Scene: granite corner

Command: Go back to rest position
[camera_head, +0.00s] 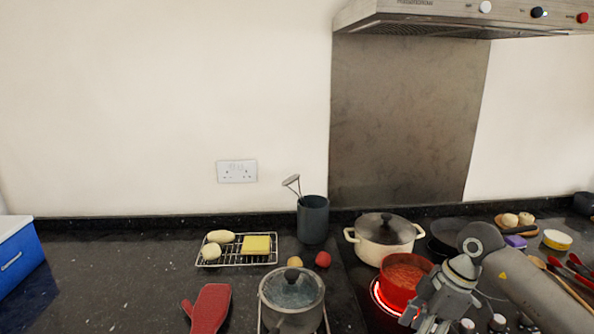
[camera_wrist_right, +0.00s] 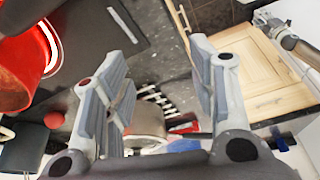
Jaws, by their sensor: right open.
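My right arm comes in from the right in the head view, over the hob. Its gripper (camera_head: 428,324) points down at the lower edge, just in front of the red pot (camera_head: 404,277). In the wrist view the right gripper (camera_wrist_right: 158,85) has its two fingers spread wide with nothing held between them. The red pot also shows at the left of the wrist view (camera_wrist_right: 25,65), outside the fingers. My left gripper does not show in the head view.
The red pot holds red food on a glowing ring. A cream pot (camera_head: 384,238) and dark pan (camera_head: 450,232) stand behind. A glass-lidded pot (camera_head: 291,297), red mitt (camera_head: 209,308), wire rack (camera_head: 206,263) and utensil holder (camera_head: 313,221) lie left. The hood (camera_head: 450,18) overhangs the hob.

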